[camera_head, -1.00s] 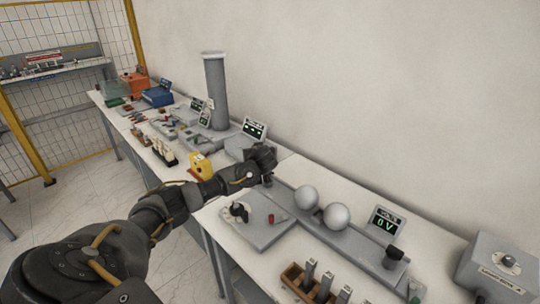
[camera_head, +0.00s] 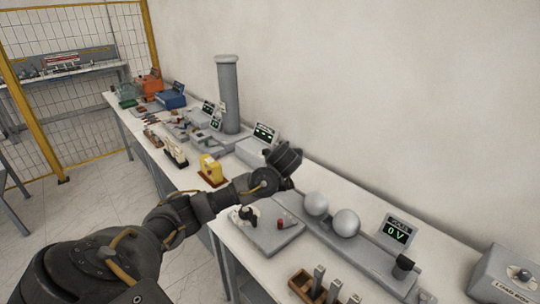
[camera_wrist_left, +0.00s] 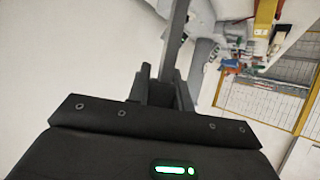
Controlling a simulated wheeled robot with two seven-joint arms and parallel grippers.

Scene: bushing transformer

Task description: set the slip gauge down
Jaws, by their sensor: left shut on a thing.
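My left gripper (camera_wrist_left: 163,88) is shut on a long grey metal bar (camera_wrist_left: 177,40), which looks like the slip gauge. The bar sticks out past the fingertips toward the top of the left wrist view. In the head view my left arm reaches to the back of the bench, and its gripper end (camera_head: 284,160) is above the bench behind the two grey spheres' left side. The held bar is hidden or too small to tell there. Other upright grey gauges (camera_head: 318,276) stand in a wooden rack (camera_head: 301,284) at the bottom. My right gripper is not in view.
Two spheres (camera_head: 345,223) on a long grey base stand beside a display reading 0 V (camera_head: 397,232). A grey plate (camera_head: 268,236) with a black knob lies left of them. A yellow device (camera_head: 211,170) and a tall grey column (camera_head: 228,95) stand farther back.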

